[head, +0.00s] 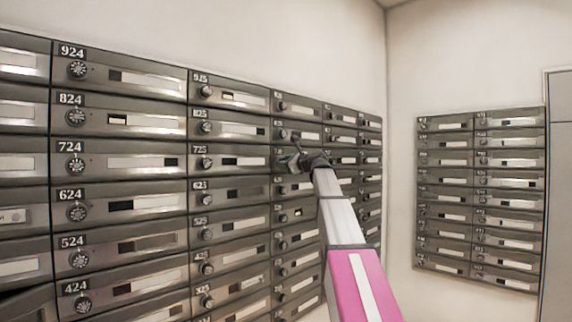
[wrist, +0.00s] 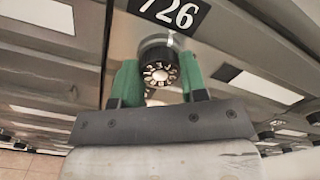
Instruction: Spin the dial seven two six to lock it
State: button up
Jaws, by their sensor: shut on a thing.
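The 726 mailbox shows its black number plate (wrist: 170,14) in the wrist view. Its round black dial (wrist: 159,68) with white marks sits just below the plate. My gripper (wrist: 159,80) has its two green fingers on either side of the dial, shut on it. In the head view my gripper (head: 298,158) reaches the third column of the mailbox wall, at about the height of the 725 box (head: 228,161). The dial is hidden there behind the gripper. The dial's exact setting is too small to read.
Rows of grey mailboxes with dials and label windows surround the gripper, including the 724 box (head: 118,163) to the left. A second mailbox bank (head: 478,200) hangs on the right wall. A bare pale wall (head: 400,100) lies between the banks.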

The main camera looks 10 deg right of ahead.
jog(key=shift+m, duration=2.1)
jog(key=shift+f, duration=0.1)
jog(key=o, duration=0.9)
jog(key=v, duration=1)
jog(key=shift+s+d, duration=0.25)
jog(key=shift+s, duration=0.05)
